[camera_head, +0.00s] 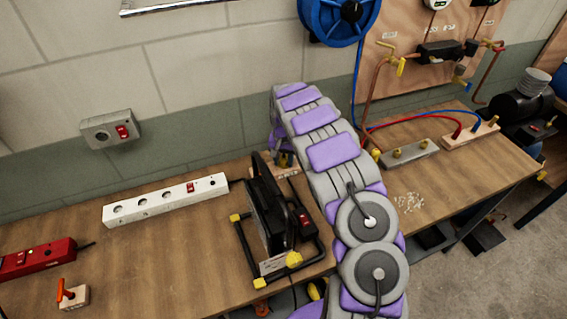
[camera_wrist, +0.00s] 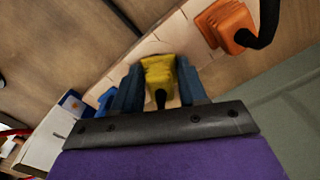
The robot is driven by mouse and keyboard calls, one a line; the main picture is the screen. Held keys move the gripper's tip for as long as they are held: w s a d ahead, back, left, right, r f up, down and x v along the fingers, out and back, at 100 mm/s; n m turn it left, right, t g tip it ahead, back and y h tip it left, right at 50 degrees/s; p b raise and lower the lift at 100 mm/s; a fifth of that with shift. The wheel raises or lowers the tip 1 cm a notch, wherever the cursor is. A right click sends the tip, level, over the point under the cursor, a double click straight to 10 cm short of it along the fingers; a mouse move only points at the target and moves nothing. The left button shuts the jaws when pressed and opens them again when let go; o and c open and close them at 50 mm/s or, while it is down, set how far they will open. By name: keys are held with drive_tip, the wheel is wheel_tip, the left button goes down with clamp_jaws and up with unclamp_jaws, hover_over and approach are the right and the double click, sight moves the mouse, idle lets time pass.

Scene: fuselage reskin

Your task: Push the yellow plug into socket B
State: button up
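In the wrist view the yellow plug (camera_wrist: 159,71) sits between the two blue fingers of my gripper (camera_wrist: 158,75), which look closed on its sides. Its dark cable end points toward the wrist. The plug's front faces a pale wooden board (camera_wrist: 108,76), and a light round socket shows partly behind it. I cannot tell whether its pins are in the socket. No letter B is readable. In the head view my arm and a black lamp hide the gripper and plug; only a bit of pale board (camera_head: 289,172) shows.
An orange plug (camera_wrist: 228,25) with a black cable sits on the board, right of my gripper. A blue object (camera_wrist: 75,104) lies left.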

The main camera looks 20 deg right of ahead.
sight(284, 157)
drive_tip(key=shift+d, duration=0.3)
drive_tip(key=c, duration=0.4)
drive_tip(key=shift+o, duration=0.2)
drive_tip(key=shift+a+r, duration=0.2)
drive_tip(key=shift+r+p, duration=0.45)
drive_tip(key=shift+r, duration=0.7)
drive_tip(key=shift+r+p, duration=0.5)
drive_tip(key=shift+r, duration=0.95)
